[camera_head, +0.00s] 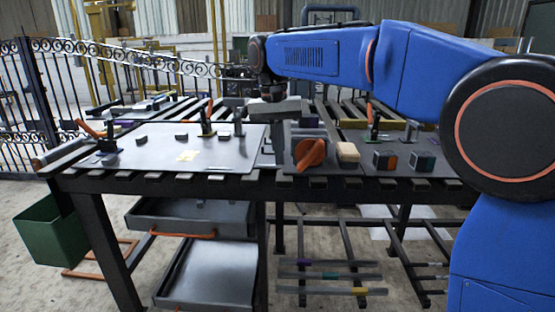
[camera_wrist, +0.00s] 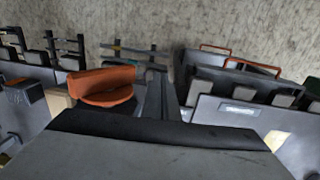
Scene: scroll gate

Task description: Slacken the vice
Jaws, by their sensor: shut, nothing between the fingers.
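My gripper (camera_head: 276,112) hangs at the end of my blue arm, over the front middle of the workbench. It is shut and empty; its fingertips are hard to make out. A grey body fills the bottom of the wrist view. A large orange handle (camera_head: 310,153) stands at the bench front, just right of and below my gripper. In the wrist view the handle (camera_wrist: 104,86) is left of centre, apart from the gripper. A narrow grey upright part (camera_wrist: 154,92) is beside it. I cannot clearly tell the vice's jaws or how tight they are.
A tan block (camera_head: 348,152) and two dark cubes with coloured faces sit right of the handle. A light grey plate (camera_head: 150,150) with clamps and small blocks covers the left bench. A green bin (camera_head: 52,236) hangs at the left end. Open drawers (camera_head: 205,275) are below.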

